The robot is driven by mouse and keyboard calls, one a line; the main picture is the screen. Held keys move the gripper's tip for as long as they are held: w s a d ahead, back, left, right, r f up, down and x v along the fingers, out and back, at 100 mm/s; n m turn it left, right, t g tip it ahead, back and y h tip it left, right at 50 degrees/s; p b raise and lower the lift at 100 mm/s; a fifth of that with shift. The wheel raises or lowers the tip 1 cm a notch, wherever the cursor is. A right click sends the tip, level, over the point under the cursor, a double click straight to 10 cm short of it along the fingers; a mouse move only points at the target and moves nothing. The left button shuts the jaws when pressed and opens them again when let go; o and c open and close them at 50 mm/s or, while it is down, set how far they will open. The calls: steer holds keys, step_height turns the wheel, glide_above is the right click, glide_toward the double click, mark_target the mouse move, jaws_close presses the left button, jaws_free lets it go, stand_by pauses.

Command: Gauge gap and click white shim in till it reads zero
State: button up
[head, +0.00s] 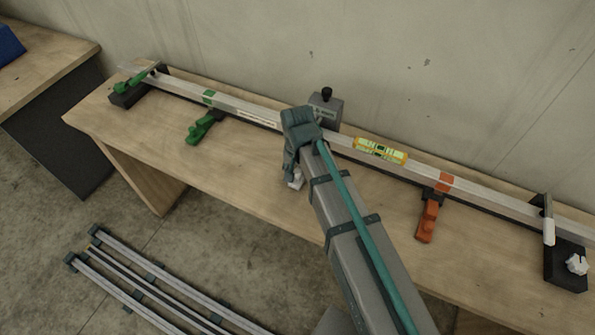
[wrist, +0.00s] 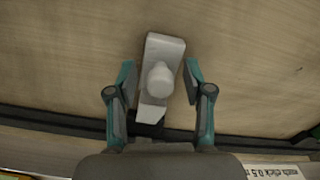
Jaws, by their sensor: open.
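The white shim (wrist: 165,48), a pale wedge-like piece with a round knob, lies between the fingers of my gripper (wrist: 160,85) in the wrist view. The fingers stand open on both sides, with a visible gap to it. Its narrow end points at a dark slot by the black strip. In the head view a bit of white piece (head: 296,180) shows below my gripper (head: 292,172); my arm hides the rest. A long aluminium bar (head: 335,137) runs along the bench. A grey box with a black knob (head: 328,108) stands behind it; no reading is visible.
A yellow level (head: 380,150) sits on the bar. A green clamp (head: 202,126) and an orange clamp (head: 428,218) stick out in front. Dark end blocks (head: 565,268) support the bar. The wooden bench (head: 235,160) is clear between the green clamp and my arm.

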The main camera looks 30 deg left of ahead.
steer(key=shift+f, duration=0.2)
jaws_close()
stand_by(0.3)
